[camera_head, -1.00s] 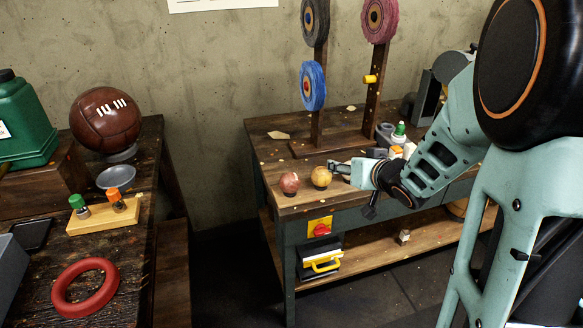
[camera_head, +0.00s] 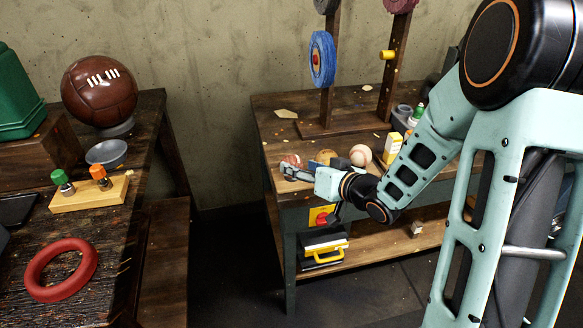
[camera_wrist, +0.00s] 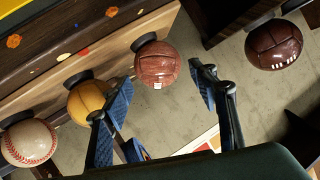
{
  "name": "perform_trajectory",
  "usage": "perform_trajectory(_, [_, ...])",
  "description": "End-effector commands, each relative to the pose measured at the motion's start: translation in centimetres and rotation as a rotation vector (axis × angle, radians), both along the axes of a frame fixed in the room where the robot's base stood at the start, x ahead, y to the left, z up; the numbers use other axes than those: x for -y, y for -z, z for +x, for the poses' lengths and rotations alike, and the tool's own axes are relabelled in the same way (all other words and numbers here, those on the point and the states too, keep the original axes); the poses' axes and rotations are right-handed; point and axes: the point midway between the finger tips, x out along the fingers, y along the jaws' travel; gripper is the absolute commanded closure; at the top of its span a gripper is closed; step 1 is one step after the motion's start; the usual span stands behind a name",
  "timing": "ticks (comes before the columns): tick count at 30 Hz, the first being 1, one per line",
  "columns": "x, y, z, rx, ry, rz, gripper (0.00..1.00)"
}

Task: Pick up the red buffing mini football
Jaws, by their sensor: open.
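The red mini football (camera_head: 291,160) sits at the left end of a row of small balls near the front edge of the right workbench. In the wrist view the reddish-brown ball (camera_wrist: 157,63) rests on a dark round stand, with a small pale mark on it. My gripper (camera_head: 294,173) is open in front of it and covers its lower part in the head view. In the wrist view the ball shows between the two blue-padded fingers, seemingly just beyond their tips. I cannot tell whether they touch it.
A yellow ball (camera_wrist: 88,104) and a baseball (camera_head: 360,155) stand in the same row, the yellow one close to a finger. Buffing wheels (camera_head: 322,59) stand behind. A large brown football (camera_head: 99,91) is on the left bench, across a gap.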

Motion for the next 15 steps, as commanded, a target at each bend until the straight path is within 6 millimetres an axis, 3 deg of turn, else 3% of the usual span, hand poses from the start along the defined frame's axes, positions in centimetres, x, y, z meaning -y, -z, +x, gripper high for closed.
perform_trajectory(10, [-2.6, 1.9, 3.3, 0.001, -0.001, 0.000, 0.46])
perform_trajectory(15, [-2.9, 2.1, 3.8, 0.001, 0.001, -0.001, 0.46])
